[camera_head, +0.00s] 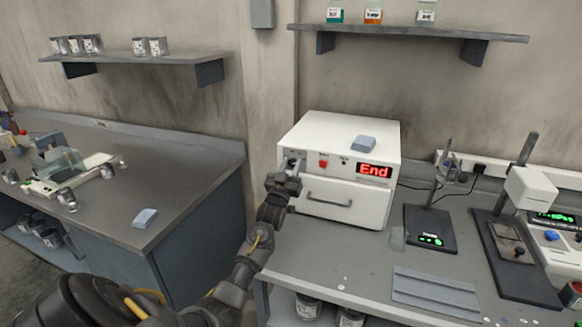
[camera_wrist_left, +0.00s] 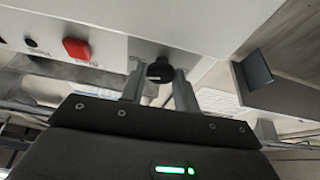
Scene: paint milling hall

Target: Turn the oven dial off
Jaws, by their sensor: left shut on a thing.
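The white oven (camera_head: 325,140) stands on the right-hand bench, with a red button and a red lit display (camera_head: 374,171) reading "End" on its front panel. Its closed drawer-like door with a dark handle is below. The black oven dial (camera_wrist_left: 160,70) shows between the two fingers in the left wrist view. In the head view the gripper mostly hides the dial. My left gripper (camera_head: 292,168) is at the left end of the panel, shut on the dial. It also shows in the left wrist view (camera_wrist_left: 158,82). My right gripper is not in view.
A grey-blue block (camera_head: 363,144) lies on the oven top. Right of the oven are a stand with a green display (camera_head: 431,240) and further lab devices. A grey ribbed plate (camera_head: 436,293) lies near the front edge. A separate bench (camera_head: 170,160) is at the left.

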